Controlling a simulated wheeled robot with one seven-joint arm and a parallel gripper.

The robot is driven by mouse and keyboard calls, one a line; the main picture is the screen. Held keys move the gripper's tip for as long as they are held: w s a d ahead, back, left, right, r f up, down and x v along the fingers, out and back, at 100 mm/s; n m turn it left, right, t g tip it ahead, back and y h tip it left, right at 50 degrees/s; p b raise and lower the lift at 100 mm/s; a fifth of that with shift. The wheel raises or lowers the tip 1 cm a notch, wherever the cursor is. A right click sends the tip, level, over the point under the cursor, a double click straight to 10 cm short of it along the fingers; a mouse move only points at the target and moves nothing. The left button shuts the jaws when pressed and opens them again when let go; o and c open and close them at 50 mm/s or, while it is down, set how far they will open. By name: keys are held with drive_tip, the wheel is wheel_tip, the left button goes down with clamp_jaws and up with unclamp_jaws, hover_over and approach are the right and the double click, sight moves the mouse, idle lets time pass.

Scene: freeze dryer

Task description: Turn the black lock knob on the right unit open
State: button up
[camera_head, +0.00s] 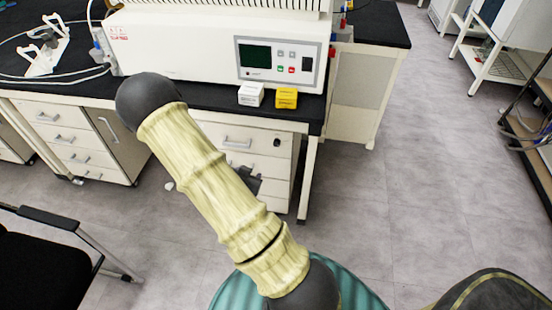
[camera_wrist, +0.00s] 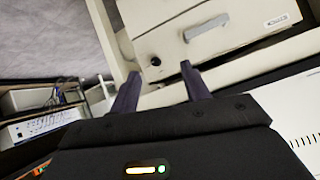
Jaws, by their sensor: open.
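The right drawer unit (camera_head: 240,158) is white and stands under the black bench. Its small round black lock knob (camera_head: 277,142) is near the upper right corner of the top drawer front. In the wrist view the black lock knob (camera_wrist: 155,61) shows on the pale front, just beyond the gap between my fingertips. My gripper (camera_wrist: 160,70) is open and empty, with its two dark fingers apart and pointing toward the drawer front. Neither finger visibly touches the knob. In the head view my arm covers part of the unit, and a dark part, likely my gripper, shows beside it.
A drawer handle (camera_wrist: 205,27) is near the knob. A white instrument with a display (camera_head: 270,60) stands on the bench, with a white box (camera_head: 251,94) and a yellow box (camera_head: 287,98) at its front edge. A black chair (camera_head: 40,260) is at lower left.

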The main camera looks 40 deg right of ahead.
sight(276, 145)
drive_tip(key=s+d+f+t+h+b, duration=0.2)
drive_tip(key=d+f+t+h+b, duration=0.2)
drive_tip(key=f+b, duration=0.3)
drive_tip(key=shift+d+f+n+t+h+b, duration=0.3)
drive_tip(key=shift+d+h+b, duration=0.1)
drive_tip(key=shift+d+h, duration=0.3)
drive_tip(key=shift+w, duration=0.1)
drive_tip(key=b+x, duration=0.1)
drive_tip(key=x, duration=1.6)
drive_tip(key=shift+w+d+b, duration=0.15)
drive_tip(key=shift+b, duration=0.15)
drive_tip(key=c, duration=1)
